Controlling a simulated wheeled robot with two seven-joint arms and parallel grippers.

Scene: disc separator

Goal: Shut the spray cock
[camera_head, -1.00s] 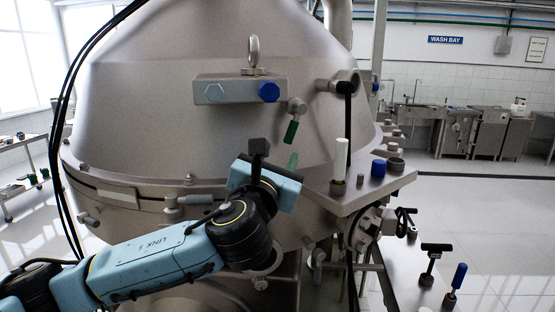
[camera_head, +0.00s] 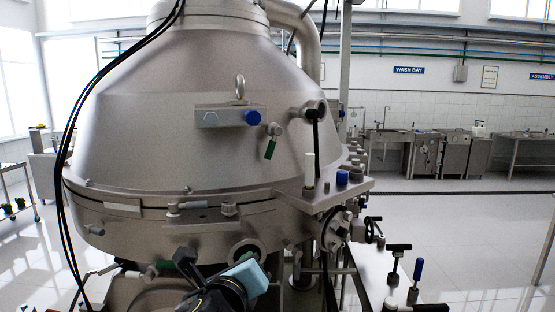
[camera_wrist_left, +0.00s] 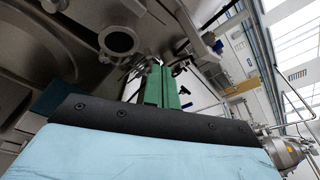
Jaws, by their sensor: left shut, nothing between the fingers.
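Two small cocks with green handles show on the steel separator (camera_head: 215,95); I cannot tell which is the spray cock. The upper green handle (camera_head: 270,149) hangs down, slightly slanted, from its stub on the cone. A lower green handle (camera_head: 163,264) lies about level under the bowl rim, partly behind my arm. My left gripper (camera_wrist_left: 160,88) is shut and empty, its green fingers together in the wrist view. In the head view its blue body is low in front of the separator, apart from the upper handle; its fingertips are hidden there. My right gripper is out of view.
A side shelf (camera_head: 345,187) holds a white-topped handle (camera_head: 309,167) and a blue knob (camera_head: 342,178). A black T-handle (camera_head: 398,250) and a blue-handled lever (camera_head: 417,270) stand lower right. Dark cables (camera_head: 70,150) run down the left.

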